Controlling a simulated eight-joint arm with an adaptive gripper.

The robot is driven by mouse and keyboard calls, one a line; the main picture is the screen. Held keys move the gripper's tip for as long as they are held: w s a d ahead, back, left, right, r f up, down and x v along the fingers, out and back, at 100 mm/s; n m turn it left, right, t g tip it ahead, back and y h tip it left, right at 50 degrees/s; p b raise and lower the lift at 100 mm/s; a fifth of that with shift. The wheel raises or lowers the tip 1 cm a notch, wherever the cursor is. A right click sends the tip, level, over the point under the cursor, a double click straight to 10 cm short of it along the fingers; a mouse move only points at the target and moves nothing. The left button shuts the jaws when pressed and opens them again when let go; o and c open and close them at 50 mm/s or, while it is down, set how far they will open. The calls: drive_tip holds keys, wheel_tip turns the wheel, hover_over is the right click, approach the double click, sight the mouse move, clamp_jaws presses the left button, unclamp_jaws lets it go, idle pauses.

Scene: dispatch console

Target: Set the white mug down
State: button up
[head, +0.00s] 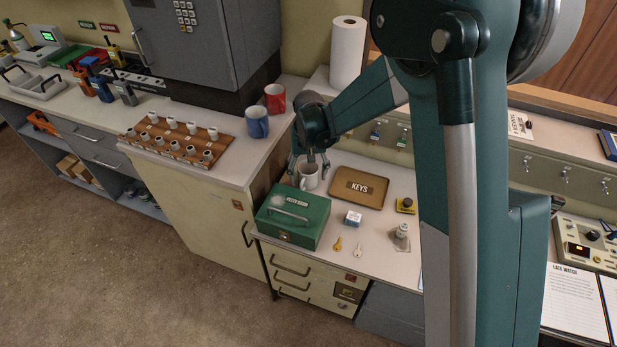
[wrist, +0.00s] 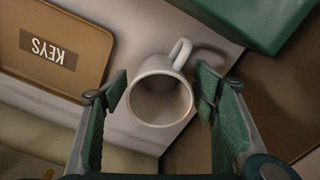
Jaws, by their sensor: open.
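The white mug (head: 309,178) stands upright on the pale desk top, behind the green cash box and left of the keys tray. In the wrist view the mug (wrist: 160,98) shows its open, empty mouth, with its handle towards the top of the picture. My gripper (head: 308,170) points down over the mug. In the wrist view my gripper (wrist: 160,92) is open, with one green-padded finger on each side of the mug.
The green cash box (head: 292,216) stands just in front of the mug. The brown keys tray (head: 378,200) lies to its right. A blue mug (head: 257,122) and a red mug (head: 275,98) stand on the higher counter at left. A paper roll (head: 348,54) stands behind.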

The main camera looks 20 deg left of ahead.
wheel_tip(320, 180, up, 10)
drive_tip(key=p, duration=0.1)
idle(0.4)
idle(0.5)
drive_tip(key=s+d+r+m+t, duration=0.1)
drive_tip(key=s+d+r, duration=0.1)
drive_tip(key=d+r, duration=0.55)
drive_tip(key=s+d+r+m+t+y, duration=0.15)
drive_tip(key=d+r, duration=0.35)
drive_tip(key=d, duration=0.6)
drive_tip(key=s+d+r+t, duration=0.1)
drive_tip(key=s+d+r, duration=0.1)
drive_tip(key=d+r, duration=0.6)
drive_tip(key=s+d+m+t+h, duration=0.1)
drive_tip(key=s+d+m+t, duration=0.1)
drive_tip(key=s+d, duration=1.6)
drive_tip(key=d+t, duration=0.1)
drive_tip(key=d, duration=0.3)
drive_tip(key=shift+s+d+f+m+t, duration=0.2)
drive_tip(key=shift+s+d+m+t, duration=0.1)
drive_tip(key=shift+d+m+t, duration=0.05)
